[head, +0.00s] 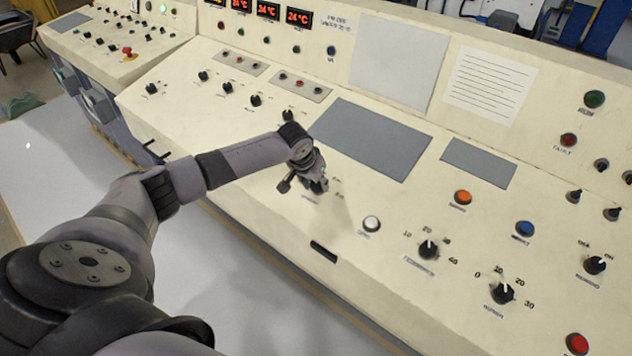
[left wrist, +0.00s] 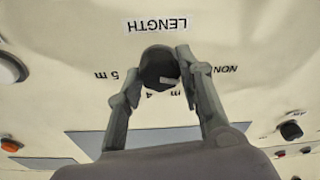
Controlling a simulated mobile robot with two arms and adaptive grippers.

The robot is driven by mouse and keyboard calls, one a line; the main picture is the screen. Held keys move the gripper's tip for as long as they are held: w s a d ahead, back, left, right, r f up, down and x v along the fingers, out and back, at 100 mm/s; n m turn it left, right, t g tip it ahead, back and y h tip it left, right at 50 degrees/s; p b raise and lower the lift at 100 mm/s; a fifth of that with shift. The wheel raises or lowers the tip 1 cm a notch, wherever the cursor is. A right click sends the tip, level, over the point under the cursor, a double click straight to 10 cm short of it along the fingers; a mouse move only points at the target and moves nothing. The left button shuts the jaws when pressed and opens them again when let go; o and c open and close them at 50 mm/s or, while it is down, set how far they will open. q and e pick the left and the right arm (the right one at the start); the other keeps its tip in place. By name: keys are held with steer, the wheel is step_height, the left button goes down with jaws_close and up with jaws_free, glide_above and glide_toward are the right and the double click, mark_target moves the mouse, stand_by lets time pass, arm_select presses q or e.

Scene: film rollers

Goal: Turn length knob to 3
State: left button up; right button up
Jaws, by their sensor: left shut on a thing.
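The length knob (left wrist: 159,66) is a round black knob on the cream panel, under an upside-down "LENGTH" label (left wrist: 157,25) in the left wrist view. My left gripper (left wrist: 157,72) is shut on it, one finger on each side. Around the knob I read "5 m" on the left, a partly covered "4 m" below and "NON" on the right. A pale mark shows on the knob's lower edge. Other scale marks are hidden by the knob and fingers. In the head view my left gripper (head: 315,184) is down at the panel and hides most of the knob. My right gripper is not in view.
A white button (head: 372,223) sits right of my left gripper. Two black dial knobs (head: 428,249) (head: 503,292) are farther right.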

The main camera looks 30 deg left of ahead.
arm_select(q)
steer(key=shift+m, duration=0.3)
steer(key=shift+r+m+p, duration=0.1)
steer(key=shift+m+p, duration=0.45)
steer(key=shift+m, duration=0.05)
steer(key=shift+m+h, duration=0.4)
steer(key=shift+m, duration=0.8)
steer(key=m, duration=0.2)
steer(key=shift+a+m, duration=0.1)
steer(key=shift+m, duration=0.2)
steer(key=shift+m+g+h, duration=0.3)
steer(key=shift+m, duration=1.2)
steer(key=o, duration=1.2)
steer(key=shift+c, duration=0.2)
